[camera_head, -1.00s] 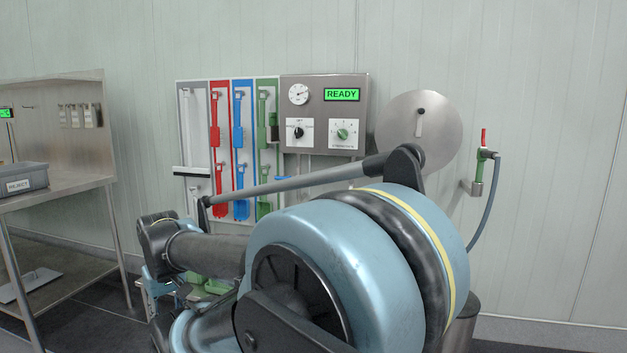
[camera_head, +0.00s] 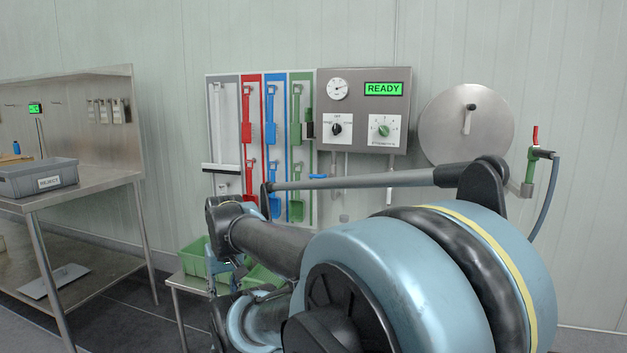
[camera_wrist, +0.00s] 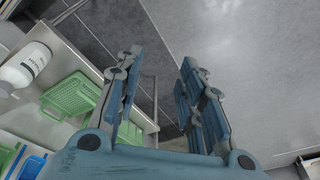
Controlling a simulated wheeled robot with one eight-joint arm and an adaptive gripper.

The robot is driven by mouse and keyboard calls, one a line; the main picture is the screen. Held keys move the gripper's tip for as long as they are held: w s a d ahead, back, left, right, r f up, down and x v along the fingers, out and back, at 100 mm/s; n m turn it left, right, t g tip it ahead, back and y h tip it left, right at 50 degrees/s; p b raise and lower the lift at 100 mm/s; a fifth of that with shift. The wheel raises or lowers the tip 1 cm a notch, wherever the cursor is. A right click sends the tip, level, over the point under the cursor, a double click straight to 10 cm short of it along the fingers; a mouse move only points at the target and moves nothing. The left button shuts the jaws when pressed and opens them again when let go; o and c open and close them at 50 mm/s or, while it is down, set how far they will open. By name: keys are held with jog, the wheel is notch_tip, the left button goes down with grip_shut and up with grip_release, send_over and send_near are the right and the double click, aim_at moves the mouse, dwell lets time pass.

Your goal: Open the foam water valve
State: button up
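A steel control panel (camera_head: 362,82) with a lit READY display, a gauge and two dials hangs on the wall. A small blue lever (camera_head: 317,176) sits on piping below its left edge; it may be the foam water valve, but no label is legible. My arm hides part of the area below the panel. My gripper (camera_wrist: 160,62) is open and empty in the wrist view, its two blue fingers apart and pointing over grey floor. The lever does not show in the wrist view. In the head view my arm's end is low, left of and below the panel.
A tool board (camera_head: 222,138) with red, blue and green tools hangs left of the panel. A round steel disc (camera_head: 466,122) and a hose tap (camera_head: 531,165) are at right. A steel table (camera_head: 100,189) stands left. Green baskets (camera_wrist: 75,98) and a white bottle (camera_wrist: 24,68) stand near my gripper.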

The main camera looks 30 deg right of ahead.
jog(key=w+d+r+m+t+y, duration=0.1)
jog(key=w+d+r+m+y, duration=0.2)
jog(key=w, duration=0.4)
jog(key=w+d+r+m+t, duration=0.1)
jog(key=w+r+m+t, duration=0.2)
jog(key=w, duration=0.4)
jog(key=m+t+h, duration=0.5)
jog(key=m+t, duration=0.5)
jog(key=m, duration=0.4)
send_near(316, 177)
jog(key=w, duration=0.3)
jog(key=w+f, duration=0.1)
jog(key=w, duration=0.3)
jog(key=w+d, duration=0.1)
jog(key=w, duration=0.3)
jog(key=shift+d+f, duration=0.1)
jog(key=shift+f, duration=0.05)
grip_shut()
